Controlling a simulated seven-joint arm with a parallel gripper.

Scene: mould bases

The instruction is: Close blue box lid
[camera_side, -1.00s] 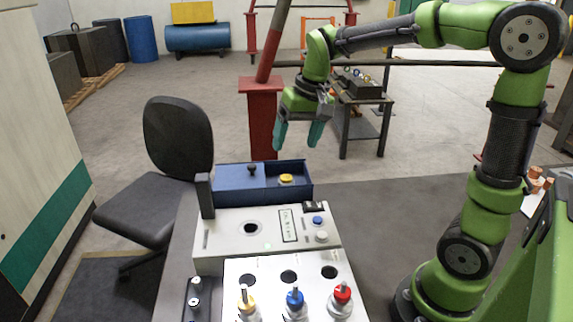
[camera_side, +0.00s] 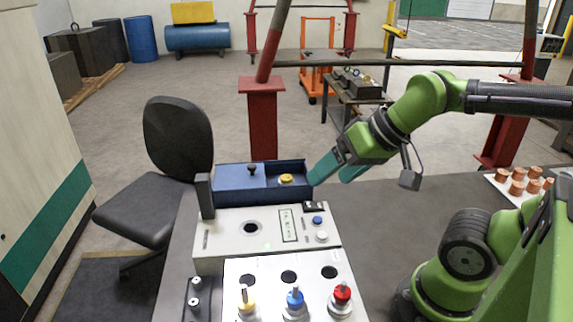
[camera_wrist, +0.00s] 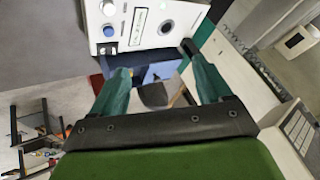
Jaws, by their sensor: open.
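The blue box (camera_side: 262,199) stands at the back of the work table in the side view. Its blue lid with a dark knob (camera_side: 252,169) lies over the left part. The right part is uncovered and shows a yellow-topped piece (camera_side: 286,179) inside. My gripper (camera_side: 329,177) is tilted, with its teal fingers pointing down and left, just right of the box's right end. The fingers are apart and hold nothing.
A white control panel (camera_side: 222,233) with buttons stands directly in front of the box, with a dark upright post (camera_side: 205,196) at its left. Another panel with coloured pieces is nearer. A tray (camera_side: 497,183) of copper cylinders lies to the right. The table between is clear.

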